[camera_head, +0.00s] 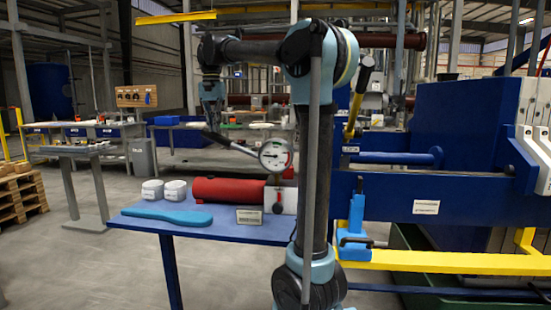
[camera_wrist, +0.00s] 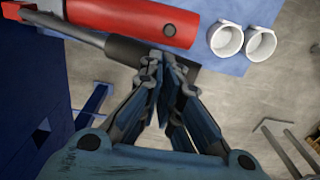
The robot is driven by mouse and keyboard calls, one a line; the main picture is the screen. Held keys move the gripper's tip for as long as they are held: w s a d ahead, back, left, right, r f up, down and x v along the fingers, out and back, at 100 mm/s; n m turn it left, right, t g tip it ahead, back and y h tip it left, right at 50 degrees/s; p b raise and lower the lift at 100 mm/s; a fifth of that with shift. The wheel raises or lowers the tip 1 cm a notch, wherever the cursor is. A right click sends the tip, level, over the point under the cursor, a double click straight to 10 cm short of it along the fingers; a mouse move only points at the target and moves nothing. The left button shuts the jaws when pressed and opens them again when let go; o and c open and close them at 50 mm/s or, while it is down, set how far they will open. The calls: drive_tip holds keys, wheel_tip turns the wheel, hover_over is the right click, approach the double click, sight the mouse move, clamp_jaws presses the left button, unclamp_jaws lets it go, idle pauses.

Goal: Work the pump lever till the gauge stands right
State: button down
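The pump lever (camera_head: 235,146) is a grey rod with a black grip, sloping up to the left from the pump. It also shows in the wrist view (camera_wrist: 78,33), with its black grip (camera_wrist: 126,50) at my fingertips. My gripper (camera_head: 213,124) points down at the grip's end. In the wrist view its fingertips (camera_wrist: 166,66) are drawn together over the grip, which runs across beyond them; contact is unclear. The round white gauge (camera_head: 275,155) stands above the pump's right end, its needle too small to read. The red pump cylinder (camera_head: 228,190) lies on the blue bench.
Two white cups (camera_head: 164,190) and a flat blue tool (camera_head: 167,215) lie on the blue bench (camera_head: 225,231). A small valve handle (camera_head: 277,208) sits below the gauge. The blue press (camera_head: 460,125) and a yellow-gripped lever (camera_head: 359,96) stand right.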

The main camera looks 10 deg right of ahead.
drive_tip(key=shift+a+r, duration=0.1)
drive_tip(key=shift+r, duration=0.1)
drive_tip(key=shift+f, duration=0.1)
idle(1.9)
wheel_tip(320, 180, down, 10)
drive_tip(key=a, duration=0.1)
drive_tip(key=r, duration=0.6)
drive_tip(key=d+r, duration=0.1)
drive_tip(key=r, duration=0.3)
drive_tip(key=shift+r, duration=0.1)
idle(0.3)
